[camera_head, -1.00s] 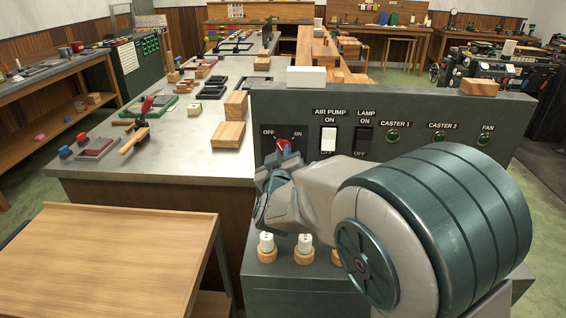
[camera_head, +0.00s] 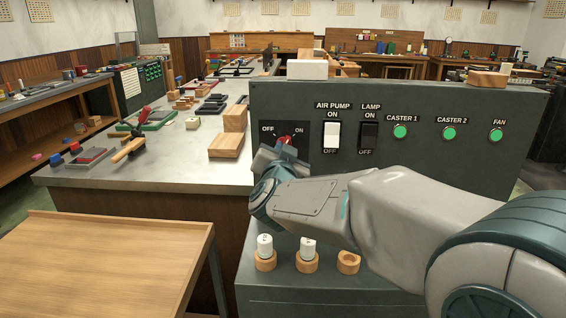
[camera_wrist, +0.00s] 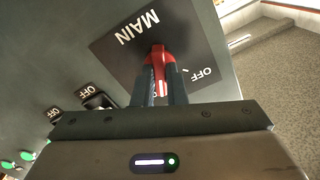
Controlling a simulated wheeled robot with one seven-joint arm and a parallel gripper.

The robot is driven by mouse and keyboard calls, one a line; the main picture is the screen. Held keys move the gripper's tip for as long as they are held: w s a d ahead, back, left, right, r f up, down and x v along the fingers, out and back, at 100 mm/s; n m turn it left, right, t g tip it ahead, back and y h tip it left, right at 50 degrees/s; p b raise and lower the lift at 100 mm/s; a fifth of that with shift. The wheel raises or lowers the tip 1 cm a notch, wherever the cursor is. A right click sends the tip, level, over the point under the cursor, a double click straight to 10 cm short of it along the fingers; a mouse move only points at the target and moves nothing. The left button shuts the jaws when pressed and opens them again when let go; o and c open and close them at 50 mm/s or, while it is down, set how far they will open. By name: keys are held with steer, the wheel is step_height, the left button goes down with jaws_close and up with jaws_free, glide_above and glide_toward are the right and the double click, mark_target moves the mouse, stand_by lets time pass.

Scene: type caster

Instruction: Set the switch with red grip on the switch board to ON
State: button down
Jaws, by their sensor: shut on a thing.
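The switch with the red grip (camera_head: 285,140) is on the dark plate at the upper left of the switch board (camera_head: 420,105), between the printed words OFF and ON. My gripper (camera_head: 283,152) reaches it from below and the front. In the wrist view the red grip (camera_wrist: 158,56) is between the two fingers of my gripper (camera_wrist: 160,88), which are shut on it. The MAIN and OFF labels show beside it there; the ON label does not. The fingers hide part of the lever, so its exact tilt is hard to tell.
The white AIR PUMP switch (camera_head: 331,136) and black LAMP switch (camera_head: 369,137) are right of my gripper.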

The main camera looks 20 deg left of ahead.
steer(key=shift+m+b, duration=1.25)
steer(key=shift+m, duration=0.65)
steer(key=c, duration=1.5)
jaws_free()
steer(key=shift+o, duration=0.2)
steer(key=shift+s, duration=0.15)
steer(key=v, duration=1.3)
steer(key=shift+s, duration=0.3)
steer(key=shift+w+d+p, duration=0.1)
steer(key=shift+p, duration=0.2)
